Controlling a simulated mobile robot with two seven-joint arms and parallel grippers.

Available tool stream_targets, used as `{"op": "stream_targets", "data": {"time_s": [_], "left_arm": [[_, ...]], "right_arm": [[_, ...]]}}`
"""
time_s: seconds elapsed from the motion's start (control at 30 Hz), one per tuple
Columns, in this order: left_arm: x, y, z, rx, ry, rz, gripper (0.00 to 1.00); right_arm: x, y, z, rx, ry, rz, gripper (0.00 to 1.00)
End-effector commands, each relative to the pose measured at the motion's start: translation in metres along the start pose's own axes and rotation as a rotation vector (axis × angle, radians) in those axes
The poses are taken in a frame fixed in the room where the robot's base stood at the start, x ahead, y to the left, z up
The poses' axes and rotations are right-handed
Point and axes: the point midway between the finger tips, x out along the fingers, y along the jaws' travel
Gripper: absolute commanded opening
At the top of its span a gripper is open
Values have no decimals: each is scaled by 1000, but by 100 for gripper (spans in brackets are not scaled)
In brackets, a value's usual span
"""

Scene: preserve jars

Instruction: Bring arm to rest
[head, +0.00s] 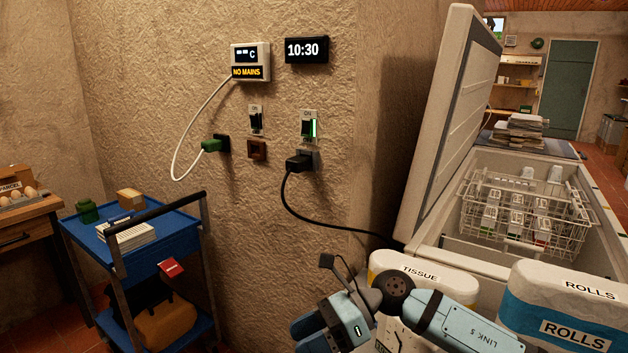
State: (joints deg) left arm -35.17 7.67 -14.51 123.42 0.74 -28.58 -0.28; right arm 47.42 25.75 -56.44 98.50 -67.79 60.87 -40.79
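My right arm (455,318) comes in from the lower right, in front of the wall and the open chest freezer. Its wrist is bent, and the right gripper (318,325) is at the bottom edge, partly cut off. I cannot tell whether its fingers are open or shut, and I see nothing held in it. My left gripper is not in view.
The open freezer (590,252) holds a wire basket (470,222) with several jars. A tissue pack (440,281) and a rolls pack (560,318) are close to my arm. A black plug (299,162) with a cable is in the wall. A blue trolley (180,236) stands left.

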Motion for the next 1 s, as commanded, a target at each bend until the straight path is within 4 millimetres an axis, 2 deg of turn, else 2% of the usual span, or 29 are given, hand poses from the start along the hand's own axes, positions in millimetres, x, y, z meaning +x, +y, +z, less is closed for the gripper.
{"op": "stream_targets", "data": {"time_s": [0.03, 0.17, 0.33, 0.47, 0.57, 0.67, 0.8, 0.9, 0.97, 1.0], "left_arm": [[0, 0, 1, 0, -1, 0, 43], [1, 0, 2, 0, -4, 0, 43], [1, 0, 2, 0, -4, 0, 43], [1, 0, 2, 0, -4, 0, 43], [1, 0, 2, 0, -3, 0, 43], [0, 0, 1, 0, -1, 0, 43], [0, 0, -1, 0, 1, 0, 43], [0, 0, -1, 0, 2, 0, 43], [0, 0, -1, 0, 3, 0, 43], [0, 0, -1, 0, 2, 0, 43]], "right_arm": [[13, 10, 0, 90, -129, 26, 58], [24, 25, 7, 353, -462, 73, 58], [11, 29, -2, 752, -874, 126, 58], [-9, 24, -33, 1084, -1170, 159, 58], [-24, 21, -71, 1351, -1388, 179, 58], [-36, 23, -122, 1623, -1598, 193, 58], [-45, 38, -196, 1973, -1855, 206, 58], [-46, 55, -241, 2168, -1994, 208, 58], [-45, 66, -263, 2266, -2064, 207, 58], [-44, 73, -278, -2319, 2099, -207, 58]]}}
